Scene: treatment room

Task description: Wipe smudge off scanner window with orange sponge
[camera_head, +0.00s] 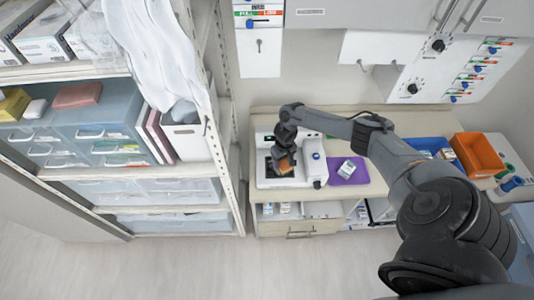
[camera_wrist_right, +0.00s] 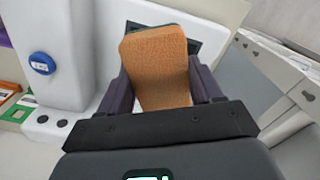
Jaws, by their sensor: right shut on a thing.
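The orange sponge (camera_head: 285,166) is in my right gripper (camera_head: 282,158), over the white scanner (camera_head: 310,172) on the counter. In the right wrist view the sponge (camera_wrist_right: 158,66) sits between the two dark fingers of the gripper (camera_wrist_right: 160,88), which are shut on it. The dark scanner window (camera_wrist_right: 193,46) shows only in part behind the sponge. I cannot tell whether the sponge touches the window. The smudge is not visible; the sponge and gripper cover much of the window. My left gripper is not in view.
A purple mat (camera_head: 345,177) with a small box (camera_head: 347,168) lies right of the scanner. A blue bin (camera_head: 428,146) and an orange bin (camera_head: 478,155) stand further right. A shelf unit (camera_head: 237,190) rises close on the left. Dispensers hang on the wall behind.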

